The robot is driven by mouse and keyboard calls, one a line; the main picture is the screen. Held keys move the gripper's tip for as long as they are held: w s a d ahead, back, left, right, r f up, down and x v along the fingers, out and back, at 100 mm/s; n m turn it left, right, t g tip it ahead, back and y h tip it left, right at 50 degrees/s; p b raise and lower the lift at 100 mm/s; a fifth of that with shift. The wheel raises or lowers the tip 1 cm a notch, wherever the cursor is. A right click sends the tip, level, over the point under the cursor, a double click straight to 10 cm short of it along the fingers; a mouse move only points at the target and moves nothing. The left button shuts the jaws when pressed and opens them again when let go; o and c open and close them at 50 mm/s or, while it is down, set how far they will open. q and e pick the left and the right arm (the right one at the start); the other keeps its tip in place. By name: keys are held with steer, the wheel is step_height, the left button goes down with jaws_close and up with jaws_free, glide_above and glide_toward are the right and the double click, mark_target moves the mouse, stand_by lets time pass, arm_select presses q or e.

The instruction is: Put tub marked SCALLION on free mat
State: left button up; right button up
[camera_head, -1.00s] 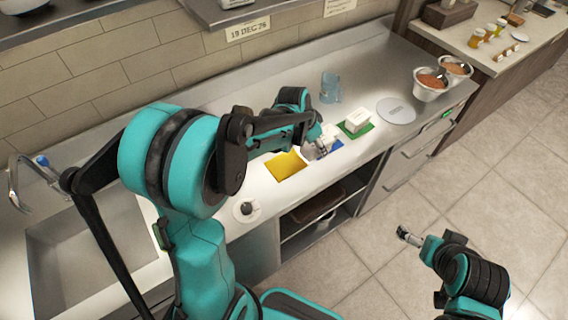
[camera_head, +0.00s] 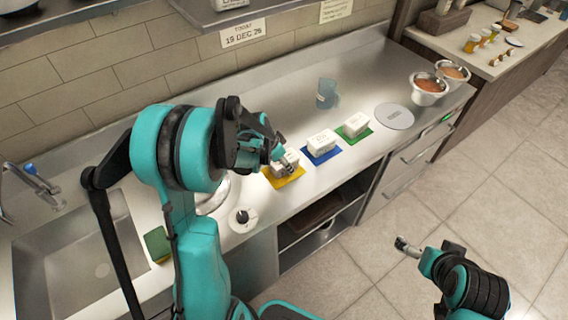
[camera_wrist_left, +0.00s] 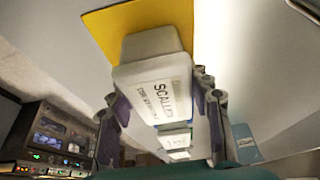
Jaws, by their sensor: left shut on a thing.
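The tub marked SCALLION (camera_wrist_left: 155,85) is a white box with dark lettering, held between the two fingers of my left gripper (camera_wrist_left: 160,100). In the head view the left gripper (camera_head: 283,164) and the tub (camera_head: 291,156) are at the yellow mat (camera_head: 292,181). The yellow mat also shows behind the tub in the left wrist view (camera_wrist_left: 105,30). I cannot tell whether the tub touches the mat. A white tub (camera_head: 321,140) sits on the blue mat (camera_head: 322,158), and another (camera_head: 356,121) on the green mat (camera_head: 364,133). My right gripper (camera_head: 402,243) is over the floor, its fingers too small to read.
A clear blue cup (camera_head: 326,93) stands behind the mats. A round grey plate (camera_head: 394,116) and metal bowls (camera_head: 428,88) are to the right. A small white round dish (camera_head: 243,219) and the sink (camera_head: 75,245) lie to the left. The counter's back strip is mostly clear.

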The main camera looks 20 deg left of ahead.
arm_select(q)
steer(key=shift+s, duration=0.1)
steer(key=o, duration=1.4)
steer(key=shift+f, duration=0.1)
steer(key=shift+r, duration=0.45)
steer(key=p+v, duration=0.3)
steer(key=v, duration=0.8)
steer(key=shift+s+r, duration=0.1)
steer(key=shift+r, duration=0.1)
steer(key=s+d+r+n+t, duration=0.1)
steer(key=s+d+r+n, duration=0.1)
steer(key=s, duration=0.3)
steer(key=s+d+r+n+t+y, duration=0.1)
steer(key=s+d+r+n, duration=0.1)
steer(key=s+d, duration=0.3)
steer(key=s+d+r+n+t+y, duration=0.1)
steer(key=s+d+r+n, duration=0.1)
steer(key=s+d, duration=0.2)
steer(key=shift+s+r, duration=0.15)
steer(key=shift+s, duration=0.65)
